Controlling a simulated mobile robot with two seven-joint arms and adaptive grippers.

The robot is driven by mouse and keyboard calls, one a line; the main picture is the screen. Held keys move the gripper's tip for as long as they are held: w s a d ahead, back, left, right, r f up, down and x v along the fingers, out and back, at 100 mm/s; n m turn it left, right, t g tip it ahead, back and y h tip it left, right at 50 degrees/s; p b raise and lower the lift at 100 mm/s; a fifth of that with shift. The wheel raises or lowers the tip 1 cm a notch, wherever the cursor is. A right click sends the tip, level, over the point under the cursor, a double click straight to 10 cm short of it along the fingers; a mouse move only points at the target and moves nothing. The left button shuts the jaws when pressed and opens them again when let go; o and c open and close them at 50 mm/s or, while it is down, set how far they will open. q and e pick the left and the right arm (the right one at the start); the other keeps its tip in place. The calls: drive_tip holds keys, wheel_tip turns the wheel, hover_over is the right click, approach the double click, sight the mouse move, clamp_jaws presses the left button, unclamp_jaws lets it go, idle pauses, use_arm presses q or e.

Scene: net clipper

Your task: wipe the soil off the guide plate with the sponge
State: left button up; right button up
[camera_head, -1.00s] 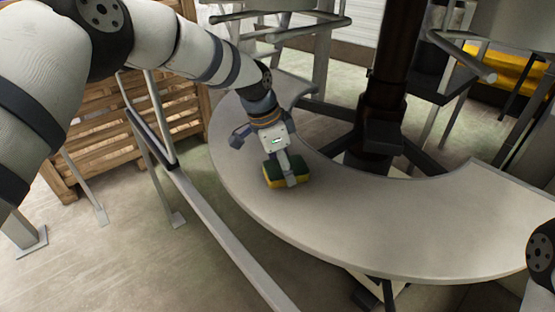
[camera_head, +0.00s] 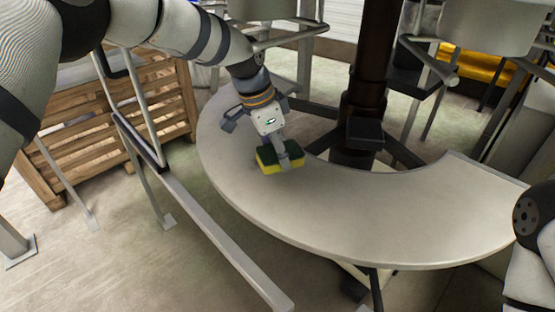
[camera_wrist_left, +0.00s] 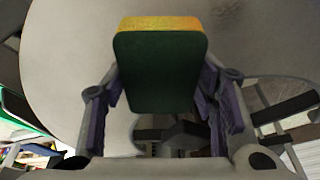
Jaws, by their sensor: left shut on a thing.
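The sponge (camera_head: 266,160), yellow with a dark green side, is held in my left gripper (camera_head: 284,155) over the left-middle part of the guide plate. In the left wrist view the sponge (camera_wrist_left: 160,75) sits between the two fingers, its green face toward the camera. I cannot tell whether it touches the plate. The guide plate (camera_head: 370,220) is a pale, curved plate. A faint brownish patch, perhaps soil (camera_wrist_left: 228,12), shows on it at the top of the left wrist view. My right gripper is out of view; only part of my right arm shows at the right edge.
A dark central column (camera_head: 372,75) stands inside the plate's curve. A metal rail (camera_head: 205,225) runs along the plate's left outer side. A wooden crate (camera_head: 120,125) stands at the left. The plate's right half is clear.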

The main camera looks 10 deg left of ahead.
use_arm(q)
drive_tip(key=shift+r, duration=1.55)
